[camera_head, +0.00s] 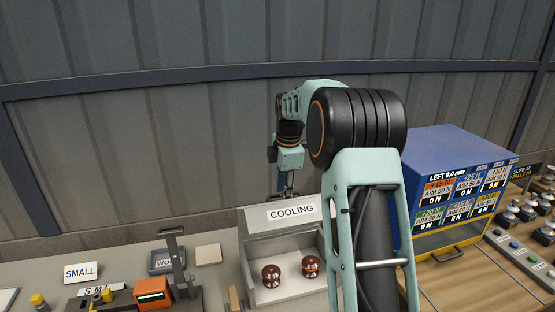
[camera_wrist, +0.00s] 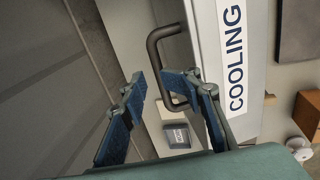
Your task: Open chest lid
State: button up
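The grey chest (camera_head: 246,268) stands on the bench, with a white COOLING label (camera_head: 291,212) on a pale panel along its far side. Its inside shows, with two brown insulators (camera_head: 271,276) (camera_head: 312,266) in it. In the wrist view the label (camera_wrist: 234,55) is on the pale panel (camera_wrist: 207,40), and a dark bar handle (camera_wrist: 154,48) sticks out from its edge. In the head view my arm hides the chest's right side.
A blue box (camera_head: 450,150) with force labels stands right of the chest. A corrugated wall (camera_head: 150,130) rises behind the bench.

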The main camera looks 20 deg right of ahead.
jog(key=w+r+p, duration=0.1)
jog(key=w+r, duration=0.5)
jog(key=w, duration=0.2)
jog(key=shift+w+r, duration=0.25)
dwell(0.6)
dwell(0.4)
jog(key=s+a+r+g+b, duration=0.1)
jog(key=s+r+b, duration=0.3)
jog(key=s, duration=0.5)
notch_tip(320, 180, down, 10)
jog(key=w, duration=0.1)
jog(key=shift+w+r, duration=0.15)
jog(key=shift+w, duration=0.1)
jog(key=shift+a, duration=0.1)
jog(key=shift+c, duration=0.7)
grip_shut()
